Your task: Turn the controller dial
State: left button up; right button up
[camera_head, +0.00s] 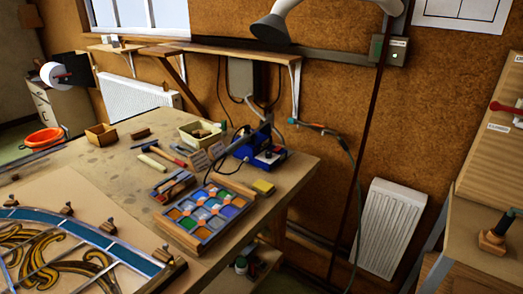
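A blue controller box (262,155), like a soldering station, stands near the far right corner of the workbench (120,165). A small pale round spot on its front face looks like the dial (268,154), but it is too small to read its setting. A dark iron in a stand rises beside the box on its left, with a cable near it. Neither of my grippers is in view, so nothing of mine shows touching the box.
A tray of coloured glass (205,212) and a yellow sponge (263,187) lie in front of the box. A leaded panel (75,250) fills the bench's near left. A hose with a teal-tipped tool (320,128) hangs by the wall, right of the bench.

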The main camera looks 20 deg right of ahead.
aim_at(268, 155)
jog(key=i+l, duration=0.15)
jog(key=l, duration=0.2)
jog(key=i+l, duration=0.15)
jog(key=l, duration=0.2)
jog(key=i+l, duration=0.15)
jog(key=l, duration=0.2)
jog(key=i+l, duration=0.15)
jog(key=l, duration=0.2)
jog(key=u, duration=0.05)
